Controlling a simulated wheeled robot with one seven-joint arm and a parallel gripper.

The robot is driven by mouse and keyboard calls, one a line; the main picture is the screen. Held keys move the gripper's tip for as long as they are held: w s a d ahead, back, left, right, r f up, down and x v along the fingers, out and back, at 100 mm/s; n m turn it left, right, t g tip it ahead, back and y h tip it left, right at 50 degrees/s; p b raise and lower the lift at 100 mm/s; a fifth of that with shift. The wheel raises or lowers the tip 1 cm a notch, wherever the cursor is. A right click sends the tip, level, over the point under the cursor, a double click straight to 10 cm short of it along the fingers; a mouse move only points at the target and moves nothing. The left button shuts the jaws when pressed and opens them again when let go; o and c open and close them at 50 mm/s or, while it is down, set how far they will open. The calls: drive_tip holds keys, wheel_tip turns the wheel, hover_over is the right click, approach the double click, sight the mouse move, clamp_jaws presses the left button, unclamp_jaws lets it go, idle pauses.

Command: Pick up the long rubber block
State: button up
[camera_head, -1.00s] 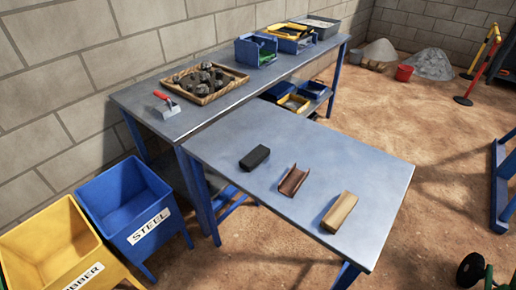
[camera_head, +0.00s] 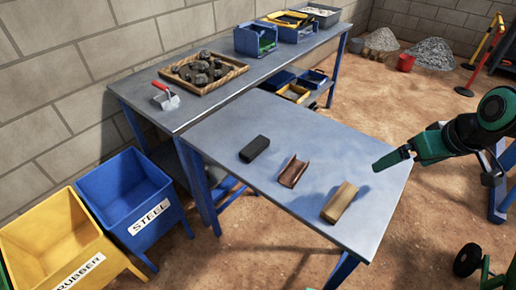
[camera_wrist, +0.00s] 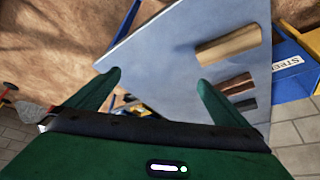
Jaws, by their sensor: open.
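A black block (camera_head: 254,149), which looks like the rubber block, lies on the near blue-grey table (camera_head: 240,115). It also shows in the wrist view (camera_wrist: 247,104), beyond my right-hand finger. A brown channel-shaped piece (camera_head: 293,171) lies to its right, and a tan wooden block (camera_head: 339,202) further right. My gripper (camera_head: 385,162) is above the table's right edge in the head view, apart from all three pieces. In the wrist view my gripper (camera_wrist: 160,80) is open, with nothing between its fingers.
A blue STEEL bin (camera_head: 125,200) and a yellow RUBBER bin (camera_head: 50,240) stand left of the table. The back bench (camera_head: 190,105) holds a trowel (camera_head: 165,97), a wooden tray of dark rocks (camera_head: 235,71) and several bins. The table's far part is clear.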

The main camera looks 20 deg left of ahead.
sight(259, 147)
drive_tip(key=w+a+f+n+y, duration=0.1)
drive_tip(key=a+f+n, duration=0.1)
drive_tip(key=a, duration=0.3)
drive_tip(key=w+a+f+n+y, duration=0.1)
drive_tip(key=a+f+n+y, duration=0.1)
drive_tip(key=a, duration=0.3)
drive_tip(key=a+f+n+y, duration=0.2)
drive_tip(key=a, duration=0.3)
drive_tip(key=shift+w+a, duration=0.35)
drive_tip(key=shift+w, duration=0.05)
drive_tip(key=a+n+y, duration=0.1)
drive_tip(key=a, duration=0.3)
drive_tip(key=a+f+n+y, duration=0.1)
drive_tip(key=a+y, duration=0.1)
drive_tip(key=a, duration=0.3)
drive_tip(key=a+f+y, duration=0.1)
drive_tip(key=a+y, duration=0.1)
drive_tip(key=a, duration=0.2)
drive_tip(key=shift+w+a+n, duration=0.2)
drive_tip(key=shift+n, duration=0.2)
drive_tip(key=shift+r+x, duration=0.1)
drive_tip(key=shift+x, duration=2.65)
drive_tip(key=shift+r+x, duration=0.15)
drive_tip(key=shift+x, duration=2.6)
drive_tip(key=shift+a, duration=0.15)
drive_tip(key=c, duration=1)
